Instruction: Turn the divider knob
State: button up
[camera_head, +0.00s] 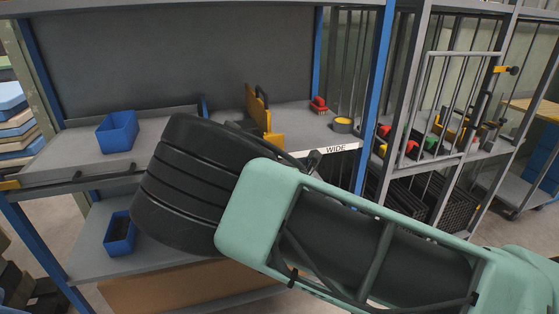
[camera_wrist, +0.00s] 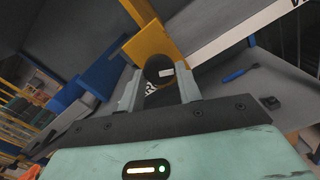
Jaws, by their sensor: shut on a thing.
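The yellow divider (camera_head: 270,125) stands upright on the grey shelf in the head view, with a black part along its upper right edge. In the wrist view the yellow divider (camera_wrist: 148,45) rises just beyond my gripper (camera_wrist: 159,88). A round black knob (camera_wrist: 157,66) with a small white mark sits at the divider's foot, between my two pale green fingers. The fingers are shut on the knob from both sides. In the head view my own arm hides the gripper and the knob.
A blue bin (camera_head: 117,132) stands on the shelf at left, and another blue bin (camera_head: 119,233) is on the lower shelf. A yellow-topped round thing (camera_head: 343,124) and a red thing (camera_head: 319,104) are at right. A blue post (camera_head: 374,90) bounds the bay.

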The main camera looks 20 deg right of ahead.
jog(key=shift+f, duration=0.1)
jog(key=o, duration=0.9)
jog(key=shift+o, duration=0.2)
jog(key=shift+s, duration=0.1)
jog(key=s+p, duration=0.5)
jog(key=s, duration=1.2)
jog(key=shift+s, duration=0.1)
